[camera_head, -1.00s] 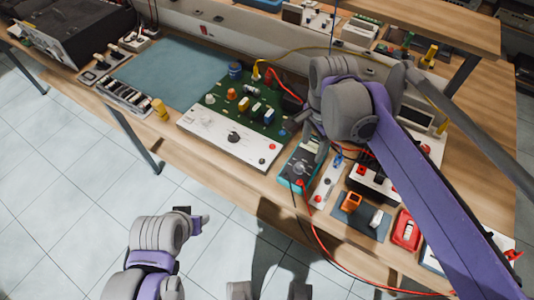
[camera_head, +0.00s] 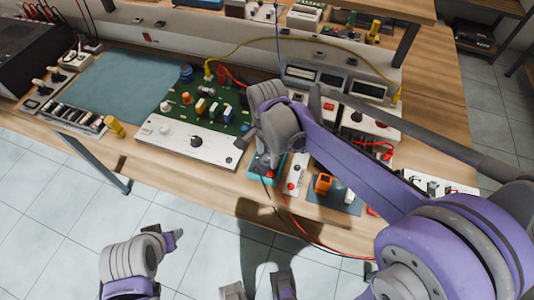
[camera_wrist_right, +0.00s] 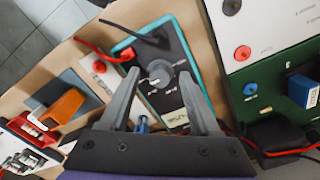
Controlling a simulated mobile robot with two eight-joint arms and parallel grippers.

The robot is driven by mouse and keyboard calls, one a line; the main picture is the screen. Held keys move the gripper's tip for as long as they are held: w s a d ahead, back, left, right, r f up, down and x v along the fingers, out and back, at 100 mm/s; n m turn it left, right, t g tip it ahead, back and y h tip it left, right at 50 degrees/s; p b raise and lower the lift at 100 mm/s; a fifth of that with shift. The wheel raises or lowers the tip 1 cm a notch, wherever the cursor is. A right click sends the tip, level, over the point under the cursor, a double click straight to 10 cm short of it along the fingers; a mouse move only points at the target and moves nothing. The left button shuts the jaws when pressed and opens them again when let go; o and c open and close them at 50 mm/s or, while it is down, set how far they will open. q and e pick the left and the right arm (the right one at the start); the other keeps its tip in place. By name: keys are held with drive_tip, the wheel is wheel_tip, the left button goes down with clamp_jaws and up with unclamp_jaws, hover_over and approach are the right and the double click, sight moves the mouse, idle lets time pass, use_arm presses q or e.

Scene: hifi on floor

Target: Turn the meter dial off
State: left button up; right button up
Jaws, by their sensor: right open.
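The meter (camera_wrist_right: 178,45) is a dark box with a teal rim near the table's front edge. Its round grey dial (camera_wrist_right: 160,72) shows clearly in the right wrist view. In the head view my right arm hides much of the meter (camera_head: 254,174). My right gripper (camera_wrist_right: 159,75) is open, its two fingers pointing at the meter face on either side of the dial. Whether they touch the dial I cannot tell. In the head view the right gripper (camera_head: 268,158) is over the meter. My left gripper (camera_head: 165,234) is low in front of the table, away from the meter; its jaw state is unclear.
A white panel with a green circuit board (camera_head: 195,140) stands left of the meter. Right of it are a white strip with a red button (camera_head: 295,175) and an orange block (camera_head: 322,184). Red and black leads (camera_wrist_right: 100,48) run beside the meter. A blue mat (camera_head: 120,85) lies bare further left.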

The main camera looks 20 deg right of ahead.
drive_tip(key=shift+c, duration=0.3)
clamp_jaws()
